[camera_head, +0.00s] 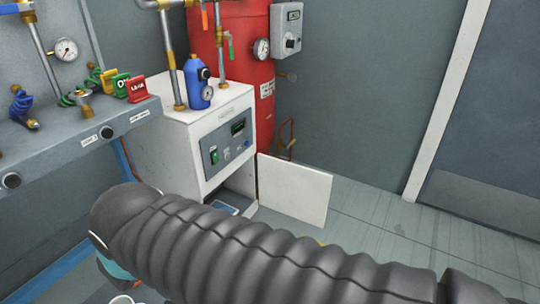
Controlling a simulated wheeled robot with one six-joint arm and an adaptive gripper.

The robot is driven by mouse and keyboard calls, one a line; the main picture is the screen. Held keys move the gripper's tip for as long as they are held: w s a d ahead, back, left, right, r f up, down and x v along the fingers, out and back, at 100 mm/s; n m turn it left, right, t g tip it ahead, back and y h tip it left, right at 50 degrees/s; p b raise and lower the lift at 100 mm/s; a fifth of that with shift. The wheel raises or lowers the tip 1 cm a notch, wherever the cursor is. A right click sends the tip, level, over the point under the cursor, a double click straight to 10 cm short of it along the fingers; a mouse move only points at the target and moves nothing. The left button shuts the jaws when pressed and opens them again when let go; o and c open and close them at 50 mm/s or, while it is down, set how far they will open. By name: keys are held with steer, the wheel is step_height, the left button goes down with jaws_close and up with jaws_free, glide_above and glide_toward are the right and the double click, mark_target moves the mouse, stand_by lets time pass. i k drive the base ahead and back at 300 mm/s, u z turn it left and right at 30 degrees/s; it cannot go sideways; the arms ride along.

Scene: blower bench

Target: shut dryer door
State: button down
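The dryer (181,145) is a white cabinet with a grey control panel on its front, standing in the middle of the head view. Its white door (294,190) hangs open at the lower right of the cabinet, swung out to the right. The dark opening below the panel is partly visible, and its lower part is hidden. A dark ribbed arm, which looks like mine, crosses the foreground in front of the dryer's base. My gripper's fingers do not show.
A red tank (243,60) stands behind the dryer. A blue bottle (196,85) and pipes stand on the dryer's top. A grey bench (75,140) with valves and coloured tags is at the left. Floor (375,225) right of the open door is clear.

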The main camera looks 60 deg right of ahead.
mark_target(302, 194)
steer(key=u, duration=2.05)
steer(key=k, duration=1.6)
steer(key=z, duration=2.25)
